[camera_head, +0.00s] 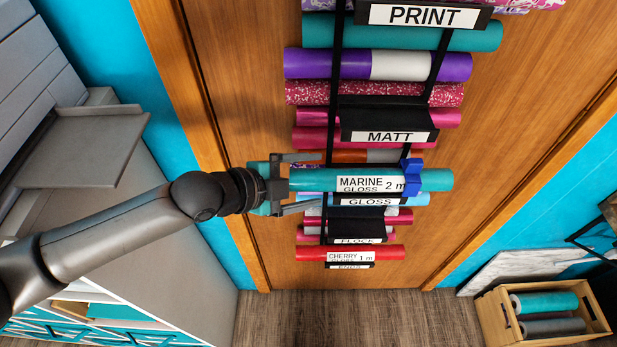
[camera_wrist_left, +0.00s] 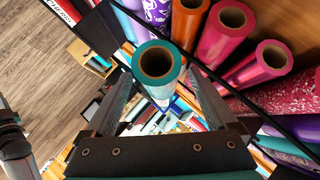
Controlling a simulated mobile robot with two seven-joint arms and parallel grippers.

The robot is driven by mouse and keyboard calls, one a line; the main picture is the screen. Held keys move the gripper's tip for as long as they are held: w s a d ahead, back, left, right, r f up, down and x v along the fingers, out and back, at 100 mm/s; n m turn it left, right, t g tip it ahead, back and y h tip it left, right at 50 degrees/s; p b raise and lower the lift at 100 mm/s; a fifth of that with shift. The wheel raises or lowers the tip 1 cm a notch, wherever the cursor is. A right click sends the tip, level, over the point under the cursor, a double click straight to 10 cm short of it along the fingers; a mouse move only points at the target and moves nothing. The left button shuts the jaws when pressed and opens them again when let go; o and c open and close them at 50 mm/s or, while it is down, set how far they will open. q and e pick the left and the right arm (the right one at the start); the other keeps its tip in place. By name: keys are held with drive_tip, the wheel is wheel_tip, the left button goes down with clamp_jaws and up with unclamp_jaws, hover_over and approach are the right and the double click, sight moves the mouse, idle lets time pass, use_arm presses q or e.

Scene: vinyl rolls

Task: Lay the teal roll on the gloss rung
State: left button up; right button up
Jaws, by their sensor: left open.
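The teal roll (camera_head: 428,180), with a white MARINE GLOSS 2 m label and a blue clip, lies level across the rack just above the GLOSS sign (camera_head: 370,201) of the gloss rung. Whether its full weight rests on the rung cannot be told. My left gripper (camera_head: 308,183) is open at the roll's left end, one finger above and one below it. In the left wrist view the open end of the teal roll (camera_wrist_left: 158,48) shows between the spread fingers (camera_wrist_left: 160,88), with gaps beside it. My right gripper is out of view.
The black rack holds other rolls: a purple and white one (camera_head: 305,65), a pink one (camera_head: 310,137) and a red CHERRY one (camera_head: 312,253). An orange roll (camera_wrist_left: 187,25) is close by. A wooden crate (camera_head: 495,318) with rolls stands at lower right. Grey shelving (camera_head: 190,260) is at left.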

use_arm(q)
drive_tip(key=v, duration=1.5)
drive_tip(key=shift+b, duration=0.3)
drive_tip(key=shift+s, duration=0.1)
